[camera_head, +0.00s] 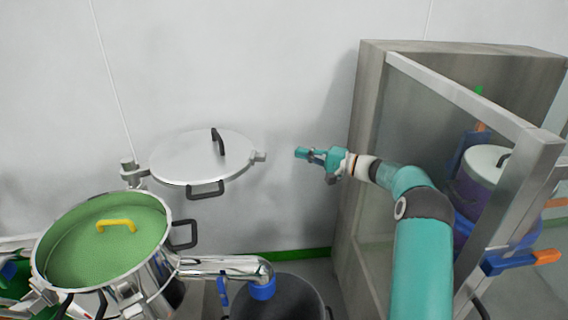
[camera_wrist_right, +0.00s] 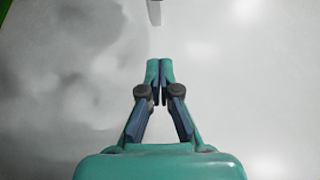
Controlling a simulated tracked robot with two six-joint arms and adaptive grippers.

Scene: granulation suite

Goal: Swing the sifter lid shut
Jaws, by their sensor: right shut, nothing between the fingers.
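The sifter lid (camera_head: 180,160) is a round silver disc with black handles. It is swung out to the right of the sifter and hangs clear of it, joined by a hinge (camera_head: 130,172) at its left. The sifter (camera_head: 158,262) is a steel drum, open on top, with a green mesh and a yellow handle inside. My right gripper (camera_head: 302,153) is to the right of the lid, apart from its clamp lug (camera_head: 259,156). In the right wrist view its fingers (camera_wrist_right: 159,72) are closed together with nothing between them. My left gripper is not in view.
A grey cabinet with a glass door (camera_head: 450,90) stands at the right, close to my right arm, with containers inside. A chrome outlet pipe (camera_head: 225,267) runs from the sifter to a dark bin (camera_head: 290,300). The white wall (camera_head: 270,60) is behind.

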